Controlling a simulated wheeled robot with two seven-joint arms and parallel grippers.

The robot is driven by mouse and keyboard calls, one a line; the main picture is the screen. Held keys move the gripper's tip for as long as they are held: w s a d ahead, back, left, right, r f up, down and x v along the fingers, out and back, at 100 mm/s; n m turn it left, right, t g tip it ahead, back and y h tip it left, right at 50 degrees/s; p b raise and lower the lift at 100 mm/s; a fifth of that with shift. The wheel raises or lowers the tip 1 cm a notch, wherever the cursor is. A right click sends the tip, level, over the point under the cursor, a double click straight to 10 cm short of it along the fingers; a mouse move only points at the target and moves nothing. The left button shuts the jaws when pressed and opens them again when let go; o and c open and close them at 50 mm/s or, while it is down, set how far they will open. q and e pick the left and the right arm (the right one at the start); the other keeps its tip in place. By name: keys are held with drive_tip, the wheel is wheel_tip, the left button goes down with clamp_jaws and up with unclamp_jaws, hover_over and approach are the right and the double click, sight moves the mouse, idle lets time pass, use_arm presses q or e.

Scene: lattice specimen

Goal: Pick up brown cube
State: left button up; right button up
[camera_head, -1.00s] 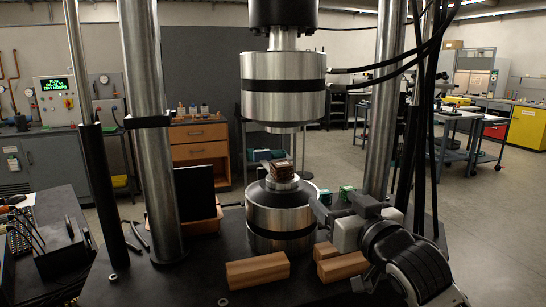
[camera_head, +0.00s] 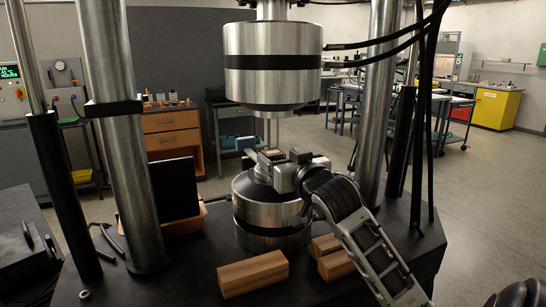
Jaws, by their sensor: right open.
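The small brown cube (camera_head: 271,156) sits on top of the lower steel cylinder (camera_head: 268,218) of the press. Only a bit of its top shows, as my right gripper hides most of it. My right gripper (camera_head: 264,162) reaches in from the right with its fingers at the cube, one on the near left side. It is open; whether the fingers touch the cube cannot be seen. My left gripper is not in view.
Thick columns stand left (camera_head: 122,150) and right (camera_head: 381,110). Wooden blocks (camera_head: 252,273) lie on the black table in front. Black cables hang at the right.

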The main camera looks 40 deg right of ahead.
sight(277, 153)
drive_tip(key=p+x, duration=0.1)
drive_tip(key=x, duration=0.5)
drive_tip(key=shift+s+d+p, duration=0.1)
drive_tip(key=shift+d+p, duration=0.05)
drive_tip(key=shift+p, duration=0.15)
drive_tip(key=c, duration=1)
